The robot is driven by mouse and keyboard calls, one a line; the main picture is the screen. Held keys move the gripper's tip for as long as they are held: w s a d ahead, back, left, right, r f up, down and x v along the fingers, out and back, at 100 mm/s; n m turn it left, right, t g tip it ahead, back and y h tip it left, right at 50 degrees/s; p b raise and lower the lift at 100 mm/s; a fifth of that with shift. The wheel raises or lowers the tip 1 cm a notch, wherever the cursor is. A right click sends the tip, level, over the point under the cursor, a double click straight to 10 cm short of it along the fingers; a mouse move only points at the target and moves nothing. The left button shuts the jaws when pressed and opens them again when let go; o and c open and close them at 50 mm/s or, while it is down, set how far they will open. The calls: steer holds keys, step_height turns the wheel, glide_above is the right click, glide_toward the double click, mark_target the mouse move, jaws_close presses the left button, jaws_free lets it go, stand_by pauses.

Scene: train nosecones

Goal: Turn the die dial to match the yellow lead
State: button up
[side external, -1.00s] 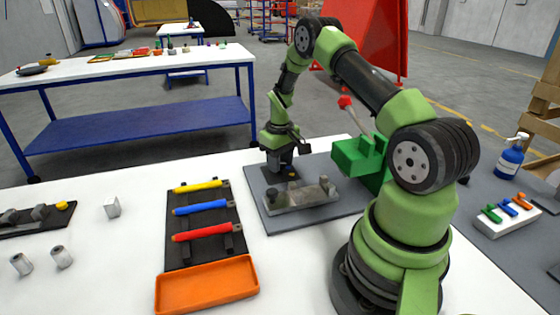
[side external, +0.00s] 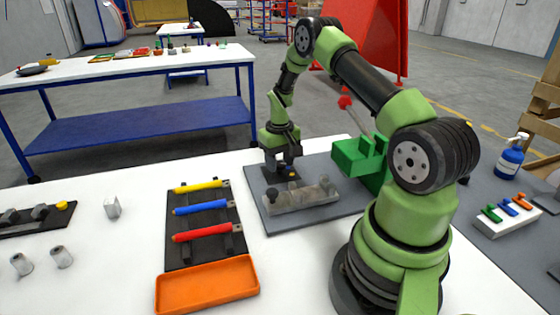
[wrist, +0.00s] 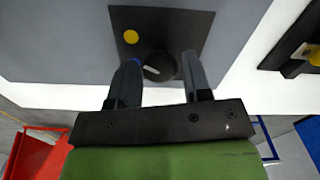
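The die dial (wrist: 160,67) is a dark round knob with a pale pointer line, on a black square plate (wrist: 188,22). The line points left in the wrist view, roughly toward a blue mark (wrist: 135,60) partly hidden by a finger. A yellow dot (wrist: 130,37) lies up and left of the knob. My gripper (wrist: 160,72) is low over the plate with one finger on each side of the knob, and a narrow gap seems to show. It also appears in the side view (side external: 284,174). The yellow lead (side external: 200,187) lies across a black rack (side external: 180,254), beyond the blue and red ones.
A grey metal block (side external: 302,197) sits on the grey baseplate (side external: 325,212) close to my gripper. A green press (side external: 356,158) with a red-knobbed lever (side external: 345,101) stands to the right. An orange tray (side external: 207,285) lies in front of the rack.

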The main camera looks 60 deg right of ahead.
mark_target(280, 163)
steer(key=shift+o, duration=1.1)
step_height(280, 163, up, 10)
